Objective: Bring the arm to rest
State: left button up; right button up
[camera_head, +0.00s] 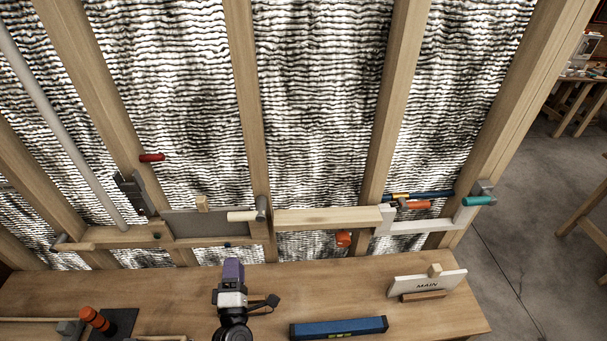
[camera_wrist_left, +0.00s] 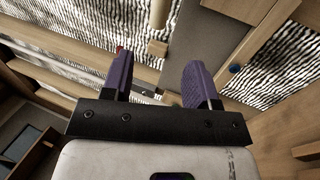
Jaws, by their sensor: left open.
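My left gripper (camera_head: 232,268) is in front of the wall frame, over the wooden bench top (camera_head: 180,289), in the lower middle of the head view. Its purple fingers point toward the wall. In the left wrist view the same two fingers (camera_wrist_left: 158,72) stand apart with nothing between them, so the gripper is open and empty. Behind them are wall boards, a grey plate (camera_wrist_left: 197,38) and striped insulation. My right gripper does not show in either view.
On the bench are a blue bar (camera_head: 338,328), a white MAIN sign (camera_head: 427,285) and an orange-handled item (camera_head: 95,319). Bench between gripper and sign is mostly clear.

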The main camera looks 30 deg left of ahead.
pick_arm(q)
jog(key=s+d+f+m+g+h, duration=0.1)
jog(key=d+f+m+g+h, duration=0.1)
jog(key=d+m+h, duration=0.65)
jog(key=s+d+f+m+g+h, duration=0.1)
jog(key=d+f+m+h, duration=0.35)
jog(key=m, duration=0.65)
jog(key=s+d+f+m+g, duration=0.1)
jog(key=s+d+m+g, duration=0.1)
jog(key=s+m+g, duration=0.45)
jog(key=s+d+f+m+g, duration=0.15)
jog(key=s+g, duration=0.25)
jog(key=s, duration=0.6)
notch_tip(320, 180, up, 19)
jog(key=p, duration=1.9)
jog(key=shift+s, duration=0.25)
jog(key=shift+a+f, duration=0.1)
